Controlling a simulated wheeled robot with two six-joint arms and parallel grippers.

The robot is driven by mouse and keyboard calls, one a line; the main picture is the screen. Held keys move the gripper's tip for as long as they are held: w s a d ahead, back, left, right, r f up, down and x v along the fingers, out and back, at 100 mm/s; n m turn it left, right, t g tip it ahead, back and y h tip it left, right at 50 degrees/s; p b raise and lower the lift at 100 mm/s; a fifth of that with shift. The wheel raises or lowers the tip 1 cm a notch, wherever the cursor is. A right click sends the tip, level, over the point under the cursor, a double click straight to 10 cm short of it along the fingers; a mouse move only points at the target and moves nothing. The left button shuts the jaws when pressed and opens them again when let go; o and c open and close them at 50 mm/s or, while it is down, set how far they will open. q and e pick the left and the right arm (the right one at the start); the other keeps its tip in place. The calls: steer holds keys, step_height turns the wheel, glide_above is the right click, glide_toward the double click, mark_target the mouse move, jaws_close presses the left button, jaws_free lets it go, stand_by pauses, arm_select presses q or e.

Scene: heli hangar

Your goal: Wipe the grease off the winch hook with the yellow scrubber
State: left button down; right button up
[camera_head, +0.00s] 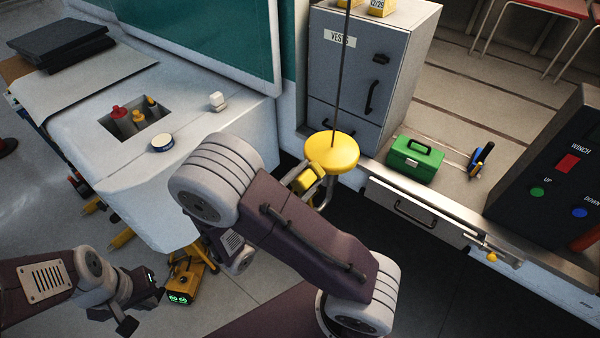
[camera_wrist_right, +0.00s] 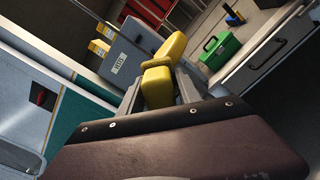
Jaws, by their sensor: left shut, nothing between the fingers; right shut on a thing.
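The winch hook hangs from a thin cable (camera_head: 342,70). Its round yellow top disc (camera_head: 333,151) shows in the head view, and the metal hook (camera_head: 327,190) below is partly hidden by my right arm. My right gripper (camera_head: 308,182) is shut on the yellow scrubber (camera_head: 306,175), just left of the hook, under the disc's left edge. In the right wrist view the scrubber (camera_wrist_right: 158,86) is between the fingers, with the yellow disc (camera_wrist_right: 172,48) close behind it. Whether they touch is unclear. No grease is visible. My left gripper (camera_head: 138,306) is shut and empty at lower left.
A white counter (camera_head: 190,120) with a recess holding red and yellow items stands left. A grey cabinet (camera_head: 350,60) is behind the hook. A green toolbox (camera_head: 414,160) sits on the ledge right of it. A winch control box (camera_head: 550,170) stands far right.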

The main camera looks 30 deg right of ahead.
steer(key=shift+s+d+b, duration=0.2)
steer(key=shift+s+d, duration=0.2)
steer(key=shift+s, duration=0.4)
steer(key=shift+s+d+b, duration=0.15)
steer(key=shift+s+d, duration=0.25)
steer(key=shift+s, duration=0.35)
steer(key=w+a, duration=0.2)
steer(key=w, duration=0.4)
steer(key=shift+a+p, duration=0.3)
steer(key=shift+p, duration=0.15)
steer(key=shift+a, duration=0.1)
steer(key=shift+v, duration=2.75)
steer(key=v, duration=0.3)
